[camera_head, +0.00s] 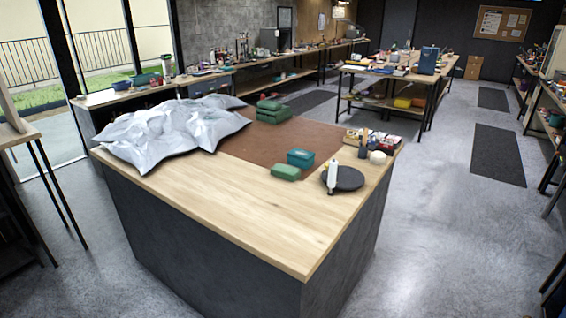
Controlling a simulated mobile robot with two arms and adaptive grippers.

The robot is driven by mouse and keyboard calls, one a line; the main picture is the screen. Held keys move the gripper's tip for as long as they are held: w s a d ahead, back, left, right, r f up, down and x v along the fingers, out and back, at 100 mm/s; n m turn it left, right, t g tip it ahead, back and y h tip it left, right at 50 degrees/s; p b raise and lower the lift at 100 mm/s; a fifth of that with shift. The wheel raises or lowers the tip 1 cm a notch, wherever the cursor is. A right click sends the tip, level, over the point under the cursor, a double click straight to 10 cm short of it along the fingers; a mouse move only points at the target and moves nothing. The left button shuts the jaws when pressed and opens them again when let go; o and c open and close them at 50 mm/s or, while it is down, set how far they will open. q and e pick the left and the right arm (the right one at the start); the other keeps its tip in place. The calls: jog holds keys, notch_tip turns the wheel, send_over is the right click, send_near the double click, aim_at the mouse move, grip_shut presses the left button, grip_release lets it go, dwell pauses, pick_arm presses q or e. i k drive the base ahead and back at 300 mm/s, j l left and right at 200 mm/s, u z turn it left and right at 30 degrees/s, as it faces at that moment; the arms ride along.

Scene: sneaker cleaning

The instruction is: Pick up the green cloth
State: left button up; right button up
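A wooden-topped workbench (215,195) stands in front of me. A stack of folded green pieces that look like cloths (273,116) lies near its back edge, on a brown mat (240,146). A single flat green piece (285,173), a folded cloth or a pad, lies nearer, at the mat's front edge. I cannot tell from its surface which it is. A teal box (300,157) stands just behind and to the right of it. Neither of my grippers is in view.
A crumpled silver-grey sheet or bag (175,131) covers the bench's left side. A white bottle (333,177) stands by a dark round disc (347,178) on the right. Small items crowd a tray (372,141) at the back right. The front of the bench is clear.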

aim_at(291, 175)
jog(key=i+l+u, duration=0.15)
jog(key=u, duration=0.25)
jog(key=i+l+u, duration=0.15)
jog(key=u, duration=0.25)
jog(key=i+l+u, duration=0.1)
jog(key=l, duration=0.35)
jog(key=i+l+u, duration=0.1)
jog(key=i+l, duration=0.15)
jog(key=l, duration=0.2)
jog(key=i+l+u, duration=0.1)
jog(key=l, duration=0.35)
jog(key=i+l+u, duration=0.1)
jog(key=l, duration=0.35)
jog(key=i+l+u, duration=0.1)
jog(key=l, duration=0.35)
jog(key=i, duration=0.05)
